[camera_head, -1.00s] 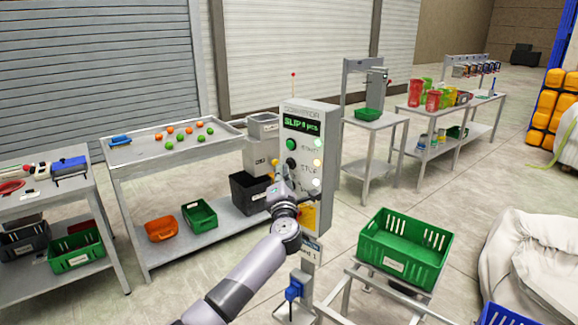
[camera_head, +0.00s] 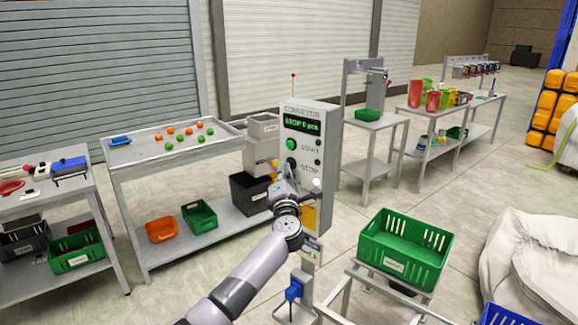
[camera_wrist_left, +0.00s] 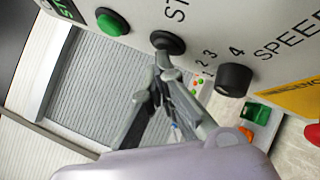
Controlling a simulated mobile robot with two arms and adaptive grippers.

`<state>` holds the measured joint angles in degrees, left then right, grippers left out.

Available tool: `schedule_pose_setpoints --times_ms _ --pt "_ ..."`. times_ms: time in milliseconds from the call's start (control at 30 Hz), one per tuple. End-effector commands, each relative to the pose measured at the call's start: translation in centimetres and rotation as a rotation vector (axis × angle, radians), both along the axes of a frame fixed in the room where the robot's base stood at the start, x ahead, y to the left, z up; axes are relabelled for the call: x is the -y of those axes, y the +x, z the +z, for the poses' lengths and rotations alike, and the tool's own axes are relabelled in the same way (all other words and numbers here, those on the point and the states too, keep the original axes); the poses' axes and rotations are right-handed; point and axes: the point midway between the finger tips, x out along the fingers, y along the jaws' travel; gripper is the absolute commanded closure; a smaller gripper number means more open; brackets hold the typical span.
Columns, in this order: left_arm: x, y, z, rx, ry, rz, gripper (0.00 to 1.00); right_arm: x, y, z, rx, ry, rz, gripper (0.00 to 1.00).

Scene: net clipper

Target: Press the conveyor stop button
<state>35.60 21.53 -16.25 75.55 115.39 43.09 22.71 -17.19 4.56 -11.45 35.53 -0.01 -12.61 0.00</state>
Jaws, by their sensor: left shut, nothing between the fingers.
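The grey conveyor control box (camera_head: 318,205) stands in the middle of the head view, with its display (camera_head: 302,125) appearing to read STOP. In the left wrist view, the black stop button (camera_wrist_left: 168,42) sits beside the green start button (camera_wrist_left: 112,22). My left gripper (camera_wrist_left: 164,62) is shut and empty, its fingertips at the lower edge of the stop button; I cannot tell whether they touch. In the head view, my left gripper (camera_head: 280,172) is in front of the box and partly covers its lower controls. My right gripper is not in view.
A black speed knob (camera_wrist_left: 233,79) and a red button (camera_wrist_left: 313,133) are on the same panel. A green crate (camera_head: 405,250) stands on a frame to the right. A table with small balls (camera_head: 170,146) is to the left of the box.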

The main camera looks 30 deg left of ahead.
Motion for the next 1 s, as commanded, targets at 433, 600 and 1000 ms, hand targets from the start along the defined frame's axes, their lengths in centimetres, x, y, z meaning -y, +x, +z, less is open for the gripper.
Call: schedule_pose_setpoints --times_ms 433,600,1000 --pt "0.0 0.0 0.1 0.000 -0.001 -0.002 1.00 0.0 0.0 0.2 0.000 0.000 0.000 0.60" --pt "0.0 -0.8 0.2 -0.001 -0.001 -0.002 1.00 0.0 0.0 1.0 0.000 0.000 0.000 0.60" --pt "-0.2 -1.6 0.0 0.001 -0.001 0.000 1.00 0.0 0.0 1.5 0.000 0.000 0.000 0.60"
